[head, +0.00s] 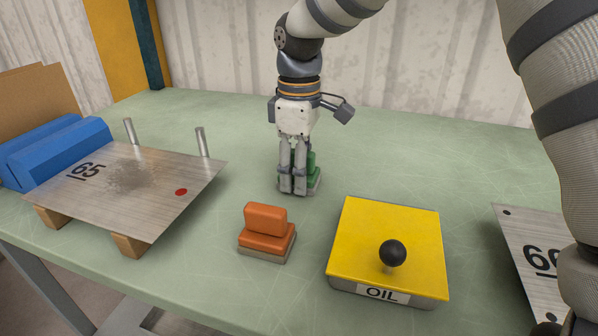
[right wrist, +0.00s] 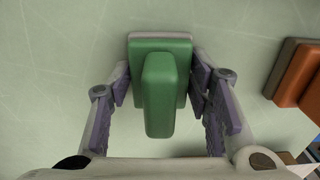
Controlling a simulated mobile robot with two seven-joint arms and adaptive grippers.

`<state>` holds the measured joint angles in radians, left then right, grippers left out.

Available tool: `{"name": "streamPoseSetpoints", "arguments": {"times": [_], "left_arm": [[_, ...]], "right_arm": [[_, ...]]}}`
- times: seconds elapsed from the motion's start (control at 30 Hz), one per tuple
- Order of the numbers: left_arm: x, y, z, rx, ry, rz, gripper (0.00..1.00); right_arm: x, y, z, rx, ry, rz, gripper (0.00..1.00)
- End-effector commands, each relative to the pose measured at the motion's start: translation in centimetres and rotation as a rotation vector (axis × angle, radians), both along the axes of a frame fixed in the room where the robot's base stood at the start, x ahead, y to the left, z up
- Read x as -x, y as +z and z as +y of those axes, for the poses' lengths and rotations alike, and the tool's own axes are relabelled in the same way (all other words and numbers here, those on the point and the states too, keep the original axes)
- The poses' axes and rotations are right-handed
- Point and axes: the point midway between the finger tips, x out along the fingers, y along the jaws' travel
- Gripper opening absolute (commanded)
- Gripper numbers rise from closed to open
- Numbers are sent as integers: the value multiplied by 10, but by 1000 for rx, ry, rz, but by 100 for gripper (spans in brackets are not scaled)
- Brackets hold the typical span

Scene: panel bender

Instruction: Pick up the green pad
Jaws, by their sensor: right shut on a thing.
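The green pad (head: 312,170) stands on the table behind my right gripper (head: 293,188), partly hidden by its fingers in the head view. In the right wrist view the green pad (right wrist: 160,90) shows a raised green grip on a wider green block with a grey base. The fingers of my right gripper (right wrist: 166,98) lie on both sides of the pad and are shut on it. The pad's base appears to rest on the table. My left gripper does not show.
An orange pad (head: 266,232) stands in front, near a yellow box (head: 385,245) with a black knob, labelled OIL. A metal plate marked 65 (head: 130,185) lies on wooden blocks at left, beside blue blocks (head: 55,150). Another plate (head: 525,235) is at right. The table behind is clear.

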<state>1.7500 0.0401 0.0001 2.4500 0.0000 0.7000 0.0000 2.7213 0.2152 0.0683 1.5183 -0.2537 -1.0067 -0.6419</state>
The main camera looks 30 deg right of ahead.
Motion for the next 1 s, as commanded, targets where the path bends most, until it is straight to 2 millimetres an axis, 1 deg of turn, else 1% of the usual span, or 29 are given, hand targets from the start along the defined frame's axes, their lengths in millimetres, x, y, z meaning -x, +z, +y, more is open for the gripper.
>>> {"name": "streamPoseSetpoints", "arguments": {"times": [0.13, 0.2, 0.27, 0.37, 0.5, 0.57, 0.6, 0.7, 0.8, 0.9, 1.0], "left_arm": [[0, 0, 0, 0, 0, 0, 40], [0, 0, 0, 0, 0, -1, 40], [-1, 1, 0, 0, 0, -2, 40], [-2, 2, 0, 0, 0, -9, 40], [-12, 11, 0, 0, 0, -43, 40], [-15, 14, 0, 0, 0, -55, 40], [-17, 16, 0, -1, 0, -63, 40], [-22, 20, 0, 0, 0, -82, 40], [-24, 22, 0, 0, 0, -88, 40], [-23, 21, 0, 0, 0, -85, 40], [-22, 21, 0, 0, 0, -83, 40]], "right_arm": [[0, 0, 0, 0, 0, 0, 16], [-1, 4, 0, 0, 0, -1, 16], [-1, 12, 0, 0, 0, -4, 16], [-1, 37, 1, 1, -1, -7, 16], [19, 79, 29, 2, 3, -13, 16], [26, 96, 42, 3, 3, -14, 16], [33, 103, 52, 3, 4, -10, 16], [49, 115, 77, 3, 3, -10, 16], [62, 123, 97, 3, 1, -6, 16], [69, 127, 110, 1, 0, -1, 16], [73, 129, 117, 1, 0, 2, 16]]}}
